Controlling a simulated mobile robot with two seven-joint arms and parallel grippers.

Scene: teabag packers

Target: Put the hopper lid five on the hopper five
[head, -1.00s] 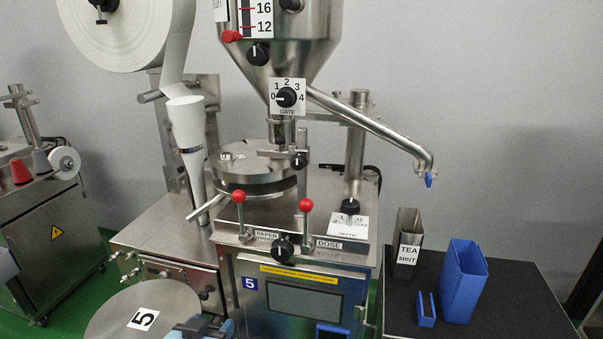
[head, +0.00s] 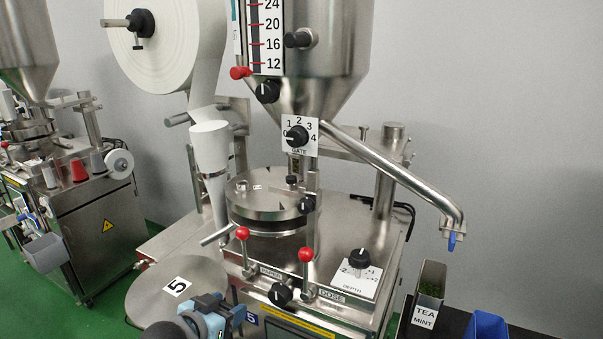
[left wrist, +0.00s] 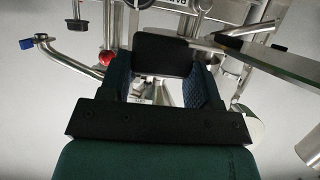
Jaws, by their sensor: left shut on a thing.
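The hopper lid five (head: 150,296) is a round, flat grey metal disc with a white "5" label, at the lower left of the head view. My left gripper (head: 216,310) is shut on it at its right side and holds it in front of the machine. In the left wrist view the gripper's fingers (left wrist: 165,85) close around a dark block, which I take for the lid's handle. The hopper five (head: 325,70) is the big steel cone at the top of the machine; its upper rim is out of the picture. My right gripper is not in view.
A paper roll (head: 170,45) hangs left of the hopper. A slanted steel pipe (head: 390,172) sticks out to the right. Red-knobbed levers (head: 305,256) stand at the machine's front. A TEA MINT tin (head: 427,298) is at lower right. Another machine (head: 75,195) stands at left.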

